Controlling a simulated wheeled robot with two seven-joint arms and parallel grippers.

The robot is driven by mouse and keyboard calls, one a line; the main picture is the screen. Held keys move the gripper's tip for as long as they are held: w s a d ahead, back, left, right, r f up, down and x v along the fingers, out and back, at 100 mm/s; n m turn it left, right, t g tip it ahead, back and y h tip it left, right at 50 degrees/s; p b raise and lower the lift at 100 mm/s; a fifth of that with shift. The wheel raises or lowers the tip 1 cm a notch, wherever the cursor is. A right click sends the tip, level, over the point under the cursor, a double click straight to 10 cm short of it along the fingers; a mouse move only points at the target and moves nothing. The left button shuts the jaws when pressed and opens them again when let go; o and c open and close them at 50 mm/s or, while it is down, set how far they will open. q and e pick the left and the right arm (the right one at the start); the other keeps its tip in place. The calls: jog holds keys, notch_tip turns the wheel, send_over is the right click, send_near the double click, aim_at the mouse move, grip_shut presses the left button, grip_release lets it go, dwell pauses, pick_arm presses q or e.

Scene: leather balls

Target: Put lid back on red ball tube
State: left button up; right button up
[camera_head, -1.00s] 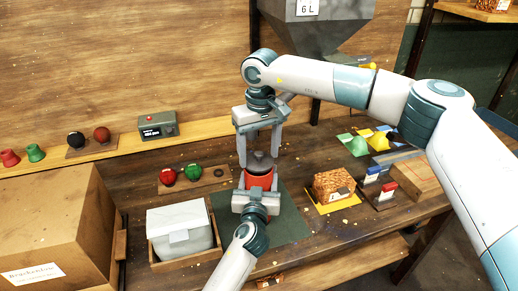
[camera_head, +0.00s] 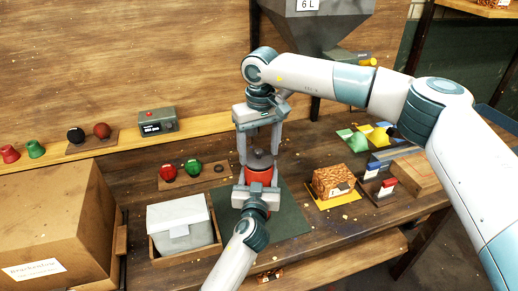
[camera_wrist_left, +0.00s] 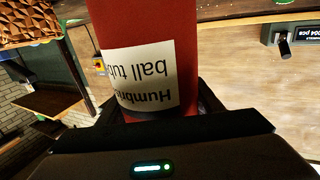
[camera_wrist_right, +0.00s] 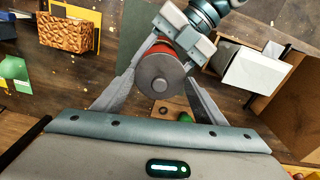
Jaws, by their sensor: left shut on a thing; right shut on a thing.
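The red ball tube (camera_head: 259,176) stands upright above the dark green mat (camera_head: 290,222), held by my left gripper (camera_head: 254,192). The left wrist view shows the red tube (camera_wrist_left: 150,60) close up, its white label upside down. My right gripper (camera_head: 260,152) is shut on the dark grey lid (camera_head: 261,160), pointing down over the tube's mouth. The right wrist view shows the round lid (camera_wrist_right: 160,75) with its central knob, lined up over the tube, red showing around its far edge. I cannot tell whether the lid is fully seated.
A ball board with a red ball (camera_head: 168,173) and a green ball (camera_head: 193,168) lies behind left. A white box in a wooden tray (camera_head: 182,226) is at left. A brown block on a yellow mat (camera_head: 332,181) and small cards (camera_head: 378,188) are at right.

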jog(key=shift+f, duration=0.55)
jog(key=o, duration=1.1)
jog(key=shift+r, duration=0.1)
notch_tip(320, 180, up, 12)
jog(key=shift+s, duration=0.3)
jog(key=shift+d, duration=0.1)
pick_arm(q)
jog(key=o, duration=1.6)
